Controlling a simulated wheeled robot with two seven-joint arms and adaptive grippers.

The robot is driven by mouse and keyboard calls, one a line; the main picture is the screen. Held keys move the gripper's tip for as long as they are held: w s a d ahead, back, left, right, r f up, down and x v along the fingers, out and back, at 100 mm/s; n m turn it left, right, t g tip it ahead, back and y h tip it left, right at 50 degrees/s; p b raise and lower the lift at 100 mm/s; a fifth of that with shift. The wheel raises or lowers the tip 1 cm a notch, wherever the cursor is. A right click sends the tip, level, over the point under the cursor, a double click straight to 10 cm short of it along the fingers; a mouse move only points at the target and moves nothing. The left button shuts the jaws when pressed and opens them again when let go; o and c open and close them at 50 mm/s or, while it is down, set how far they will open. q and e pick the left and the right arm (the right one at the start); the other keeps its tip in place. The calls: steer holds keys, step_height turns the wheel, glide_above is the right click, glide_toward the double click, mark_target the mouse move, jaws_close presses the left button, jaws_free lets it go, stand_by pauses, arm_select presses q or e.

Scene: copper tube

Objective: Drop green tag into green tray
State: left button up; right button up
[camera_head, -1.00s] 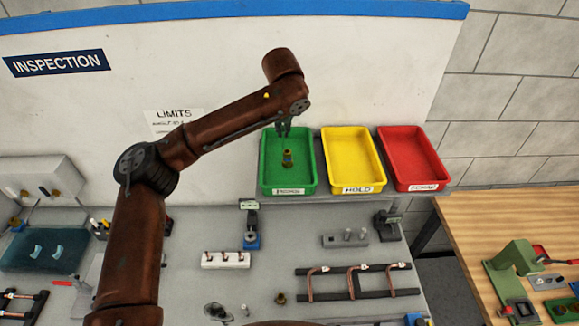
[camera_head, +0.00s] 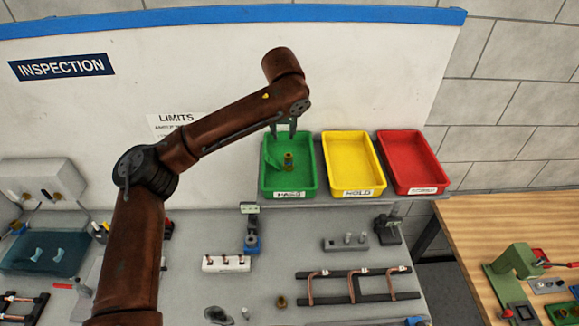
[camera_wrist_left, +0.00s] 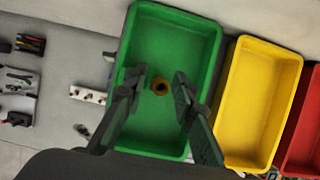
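The green tray (camera_head: 308,182) stands at the left of a row of three trays on a raised shelf; it also shows in the left wrist view (camera_wrist_left: 208,60). A small brass fitting (camera_head: 288,161) is inside it, also seen in the left wrist view (camera_wrist_left: 160,86). A flat green shape (camera_head: 272,166) beside the fitting looks like the green tag, though it blends with the tray. My left gripper (camera_head: 283,132) is above the tray with its fingers apart. In the left wrist view (camera_wrist_left: 158,85) nothing is held between them. My right gripper is not in view.
The yellow tray (camera_head: 351,155) and red tray (camera_head: 411,158) stand to the right of the green one. On the grey bench below are a white block (camera_head: 226,264), a blue-based stand (camera_head: 250,243) and a rack with copper tubes (camera_head: 358,286). A wall rises behind the trays.

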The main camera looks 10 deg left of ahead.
arm_select(q)
steer(key=v, duration=1.1)
steer(key=shift+s, duration=0.25)
steer(key=shift+f, duration=0.2)
